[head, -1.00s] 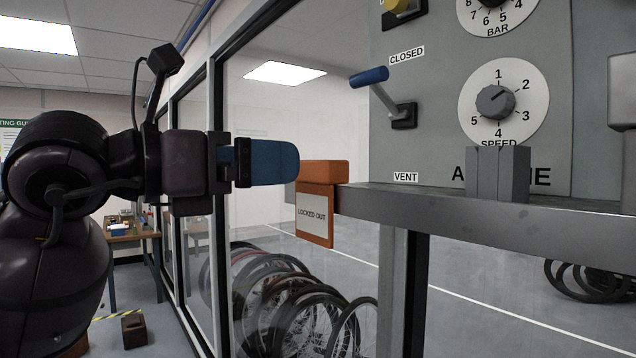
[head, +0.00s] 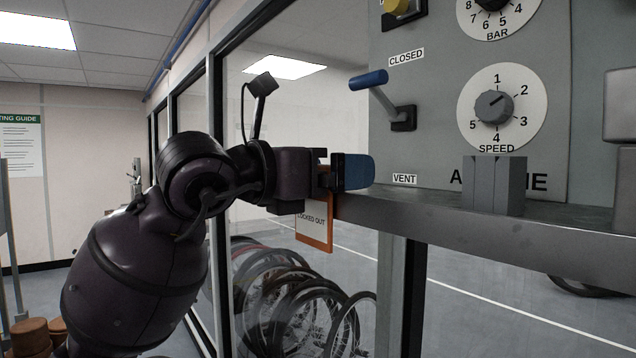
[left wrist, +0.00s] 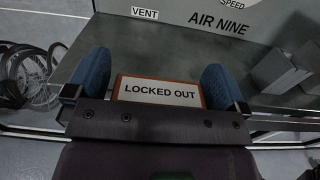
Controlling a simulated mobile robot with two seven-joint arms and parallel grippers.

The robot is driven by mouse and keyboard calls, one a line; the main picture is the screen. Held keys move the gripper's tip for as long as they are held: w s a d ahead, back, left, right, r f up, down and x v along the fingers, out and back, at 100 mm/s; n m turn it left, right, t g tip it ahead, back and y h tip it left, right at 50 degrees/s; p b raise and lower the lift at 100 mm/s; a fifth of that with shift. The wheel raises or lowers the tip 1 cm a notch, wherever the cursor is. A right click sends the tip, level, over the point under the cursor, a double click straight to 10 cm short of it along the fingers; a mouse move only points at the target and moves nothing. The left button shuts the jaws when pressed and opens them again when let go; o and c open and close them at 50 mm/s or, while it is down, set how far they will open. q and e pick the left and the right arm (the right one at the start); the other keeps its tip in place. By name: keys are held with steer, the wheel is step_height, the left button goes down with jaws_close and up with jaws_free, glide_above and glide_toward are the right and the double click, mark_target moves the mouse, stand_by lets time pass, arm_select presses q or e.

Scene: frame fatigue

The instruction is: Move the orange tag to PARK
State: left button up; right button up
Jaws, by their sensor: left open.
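The orange tag (head: 316,232) has a white face reading LOCKED OUT and hangs at the left end of the grey shelf (head: 440,212). My left gripper (head: 356,171), with blue fingers, is at the tag's upper part and hides its orange top in the head view. In the left wrist view the tag (left wrist: 158,92) lies between the two open fingers (left wrist: 153,75), with a gap at each side. No PARK label shows. My right gripper is not in view.
A grey slotted block (head: 494,185) stands on the shelf to the right. Above are a blue-handled lever (head: 385,95) between CLOSED and VENT labels, and the SPEED dial (head: 497,107). A window frame is close on the left, with bicycle wheels (head: 300,310) below.

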arm_select(q)
steer(key=c, duration=0.8)
steer(key=shift+r, duration=0.1)
step_height(320, 180, up, 20)
steer(key=shift+f, duration=0.1)
stand_by(0.3)
